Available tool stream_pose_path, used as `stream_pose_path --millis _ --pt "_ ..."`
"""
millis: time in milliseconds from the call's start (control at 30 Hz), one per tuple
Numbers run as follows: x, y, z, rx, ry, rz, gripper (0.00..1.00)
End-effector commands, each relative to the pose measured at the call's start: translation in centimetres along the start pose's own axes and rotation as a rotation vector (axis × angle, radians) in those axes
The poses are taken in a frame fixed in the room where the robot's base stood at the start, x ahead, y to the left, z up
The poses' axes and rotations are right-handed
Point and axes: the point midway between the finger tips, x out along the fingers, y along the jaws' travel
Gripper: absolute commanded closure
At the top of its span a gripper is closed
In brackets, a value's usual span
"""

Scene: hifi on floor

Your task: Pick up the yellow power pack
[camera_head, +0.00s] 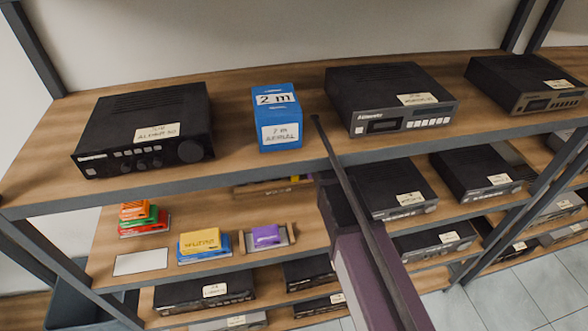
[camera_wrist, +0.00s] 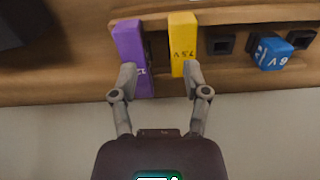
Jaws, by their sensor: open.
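In the wrist view, the yellow power pack (camera_wrist: 183,45), marked 7.5 V, stands in a wooden holder. My gripper (camera_wrist: 160,72) is open, with its fingers spread. Its right fingertip overlaps the lower right edge of the yellow pack. Its left fingertip overlaps the purple pack (camera_wrist: 131,55) beside it. I cannot tell whether either finger touches. Nothing is held between the fingers. In the head view my gripper is not visible, and a yellow block (camera_head: 200,241) with dark lettering lies on a blue one on the middle shelf; I cannot tell whether it is the same pack.
A blue pack (camera_wrist: 271,53), marked 6 V, and dark sockets (camera_wrist: 220,44) are right of the yellow pack. In the head view, a blue box (camera_head: 278,108) stands between black hifi units (camera_head: 145,125) on the top shelf (camera_head: 235,120). Shelf edges and posts surround my arm.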

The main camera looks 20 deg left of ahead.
Motion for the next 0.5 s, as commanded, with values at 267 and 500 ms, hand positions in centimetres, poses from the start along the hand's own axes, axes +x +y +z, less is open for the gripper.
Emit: stream_pose_path --millis 267,500 --pt "-0.5 -3.5 -3.1 -0.074 0.006 -0.010 0.40" --pt "-0.5 -4.0 -3.0 -0.081 0.007 -0.010 0.40"
